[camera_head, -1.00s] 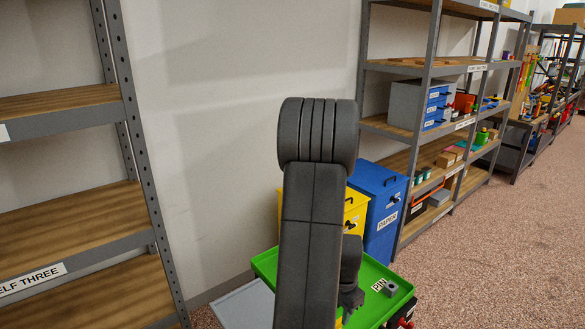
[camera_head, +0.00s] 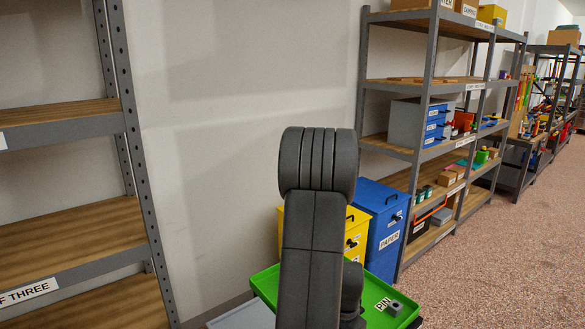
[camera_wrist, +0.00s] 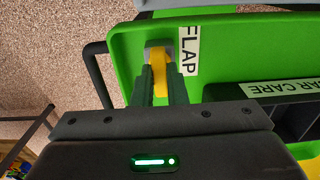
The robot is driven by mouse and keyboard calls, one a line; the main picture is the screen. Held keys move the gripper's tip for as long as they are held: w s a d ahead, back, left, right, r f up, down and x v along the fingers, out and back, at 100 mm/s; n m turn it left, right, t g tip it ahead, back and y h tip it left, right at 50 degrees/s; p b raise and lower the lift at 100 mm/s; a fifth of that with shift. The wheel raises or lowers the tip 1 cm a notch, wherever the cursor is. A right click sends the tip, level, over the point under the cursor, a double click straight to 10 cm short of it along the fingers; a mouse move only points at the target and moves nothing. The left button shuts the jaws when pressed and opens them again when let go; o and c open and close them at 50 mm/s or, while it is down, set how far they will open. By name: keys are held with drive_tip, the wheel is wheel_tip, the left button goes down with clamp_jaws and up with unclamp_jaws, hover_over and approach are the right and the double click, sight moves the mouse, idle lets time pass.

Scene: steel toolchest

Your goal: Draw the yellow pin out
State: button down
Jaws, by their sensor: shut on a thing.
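My gripper (camera_wrist: 161,83) is in the wrist view, with its two dark fingers shut on the yellow pin (camera_wrist: 159,68). The pin's far part reaches over a small grey block (camera_wrist: 151,46) on the green tray (camera_wrist: 125,48). I cannot tell whether the pin is still inside the block. A label reading FLAP (camera_wrist: 189,51) is beside the block. In the head view my own arm hides the gripper and the pin. There, a PIN label (camera_head: 383,305) and another grey block (camera_head: 395,307) show on the green tray.
A yellow bin (camera_head: 355,225) and a blue PAPER bin (camera_head: 378,205) stand behind the tray. Shelves (camera_head: 75,235) rise at left, with more at right. The floor at right is clear.

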drive_tip(key=shift+r+p, duration=0.4)
drive_tip(key=shift+r, duration=0.3)
idle(0.4)
drive_tip(key=shift+r+p, duration=1.3)
drive_tip(key=shift+r, duration=0.55)
